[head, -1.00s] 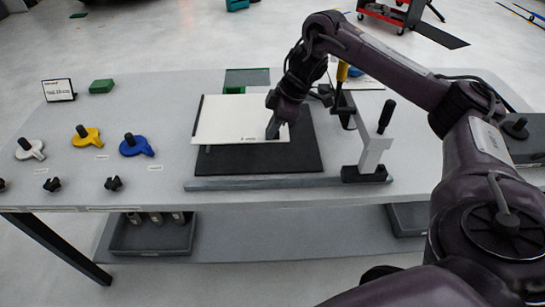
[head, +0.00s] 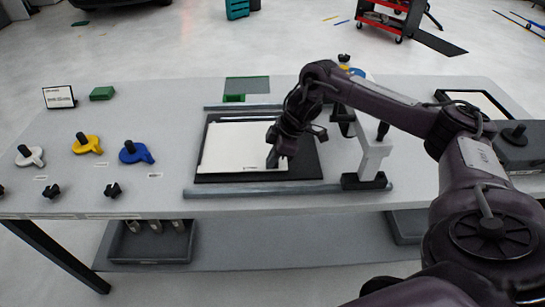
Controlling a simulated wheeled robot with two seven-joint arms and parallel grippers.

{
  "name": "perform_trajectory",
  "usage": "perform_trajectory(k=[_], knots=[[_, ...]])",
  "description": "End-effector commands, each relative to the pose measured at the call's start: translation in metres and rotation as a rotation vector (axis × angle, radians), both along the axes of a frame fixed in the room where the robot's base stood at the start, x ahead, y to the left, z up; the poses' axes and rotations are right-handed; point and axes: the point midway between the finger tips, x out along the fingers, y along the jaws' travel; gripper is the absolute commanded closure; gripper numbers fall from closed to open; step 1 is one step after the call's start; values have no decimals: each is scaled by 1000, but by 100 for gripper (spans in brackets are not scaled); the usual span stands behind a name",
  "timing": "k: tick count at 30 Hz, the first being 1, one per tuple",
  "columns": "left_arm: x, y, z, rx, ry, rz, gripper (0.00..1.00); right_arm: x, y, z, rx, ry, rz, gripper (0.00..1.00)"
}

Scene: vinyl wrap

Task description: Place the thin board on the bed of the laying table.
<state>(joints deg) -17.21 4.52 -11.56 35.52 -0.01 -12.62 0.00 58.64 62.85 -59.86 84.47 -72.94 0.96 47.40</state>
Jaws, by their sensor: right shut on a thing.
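The thin board (head: 235,148) is a white rectangle in the middle of the head view. It lies over the dark bed (head: 306,173) of the laying table, with the bed's dark border showing around it. Whether the board touches the bed or is just above it, I cannot tell. My right gripper (head: 275,160) is shut on the board's right part near its front corner; the fingers partly hide that edge. My left gripper is not in view.
Grey rails (head: 270,191) run along the front and back of the bed. An upright clamp-like stand (head: 371,160) with a black handle is just right of the bed. Blue (head: 135,152), yellow (head: 87,145) and white (head: 28,157) handled tools lie at left. A green block (head: 102,93) sits behind them.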

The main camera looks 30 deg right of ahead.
Motion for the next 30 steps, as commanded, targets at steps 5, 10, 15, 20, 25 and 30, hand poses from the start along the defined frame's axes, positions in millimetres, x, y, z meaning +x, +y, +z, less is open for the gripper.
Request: perform_trajectory(k=[5, 10, 15, 20, 25, 30], knots=[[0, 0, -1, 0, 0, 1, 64, 0, 0, -6, 1, -1, 0, 100], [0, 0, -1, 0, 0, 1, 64, 0, 0, -7, 0, 1, 0, 80], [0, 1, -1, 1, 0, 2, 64, 0, 0, -7, 0, 0, 0, 72], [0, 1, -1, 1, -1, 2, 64, 0, 0, -6, 0, 0, 0, 72], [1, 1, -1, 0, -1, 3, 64, 0, -2, 7, -1, -2, -1, 72], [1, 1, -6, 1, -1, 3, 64, -7, -13, 38, 0, -4, -2, 72]])
